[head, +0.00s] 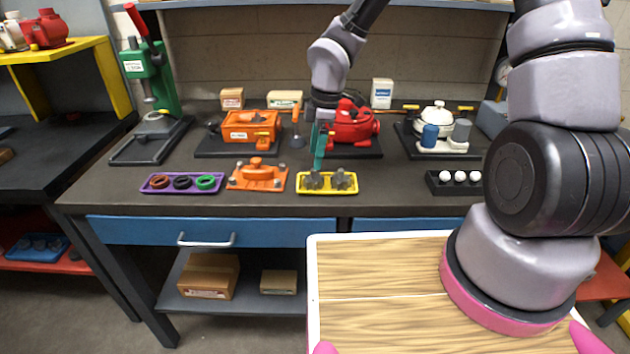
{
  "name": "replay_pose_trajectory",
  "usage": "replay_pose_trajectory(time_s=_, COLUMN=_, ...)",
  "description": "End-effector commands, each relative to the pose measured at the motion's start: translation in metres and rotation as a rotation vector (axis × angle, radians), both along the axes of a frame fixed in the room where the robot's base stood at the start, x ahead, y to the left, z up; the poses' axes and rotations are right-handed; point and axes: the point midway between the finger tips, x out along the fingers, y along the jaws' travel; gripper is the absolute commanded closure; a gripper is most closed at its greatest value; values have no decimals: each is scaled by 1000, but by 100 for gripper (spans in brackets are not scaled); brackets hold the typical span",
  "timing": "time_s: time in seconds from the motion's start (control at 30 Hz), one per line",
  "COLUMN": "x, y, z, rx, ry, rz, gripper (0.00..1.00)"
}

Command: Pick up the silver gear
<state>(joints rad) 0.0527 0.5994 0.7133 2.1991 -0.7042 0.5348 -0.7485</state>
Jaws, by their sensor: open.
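Grey, silver-looking toothed parts sit in a yellow tray (327,191) at the front middle of the bench; one gear (312,182) is on the left side and another gear (342,180) on the right. I cannot tell their exact shape or count at this size. My gripper (319,164) has teal fingers pointing down just above the left part of the tray. It is open, and nothing shows held in it. The fingers hide a bit of the tray's back edge.
An orange fixture (257,177) and a purple tray (183,190) with coloured rings lie left of the yellow tray. A red motor (354,126) stands close behind my gripper, an orange motor (249,126) back left. A black holder (454,187) with white balls is right; bare bench lies between.

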Motion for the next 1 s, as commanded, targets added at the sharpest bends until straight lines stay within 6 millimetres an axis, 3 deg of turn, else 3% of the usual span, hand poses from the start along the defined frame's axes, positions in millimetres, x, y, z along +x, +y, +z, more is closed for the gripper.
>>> replay_pose_trajectory(time_s=0.17, x=-3, y=2, z=-13, rx=-1, ry=1, rz=1, gripper=20)
replay_pose_trajectory(time_s=0.43, x=-9, y=6, z=-51, rx=-1, ry=1, rz=1, gripper=20)
replay_pose_trajectory(time_s=0.73, x=-8, y=6, z=-57, rx=-1, ry=-1, rz=-2, gripper=20)
replay_pose_trajectory(time_s=0.77, x=-8, y=6, z=-57, rx=-1, ry=-1, rz=-2, gripper=24)
replay_pose_trajectory(time_s=0.97, x=-8, y=6, z=-57, rx=-1, ry=-1, rz=-2, gripper=100)
replay_pose_trajectory(time_s=1.0, x=-8, y=6, z=-57, rx=0, ry=-2, rz=-2, gripper=100)
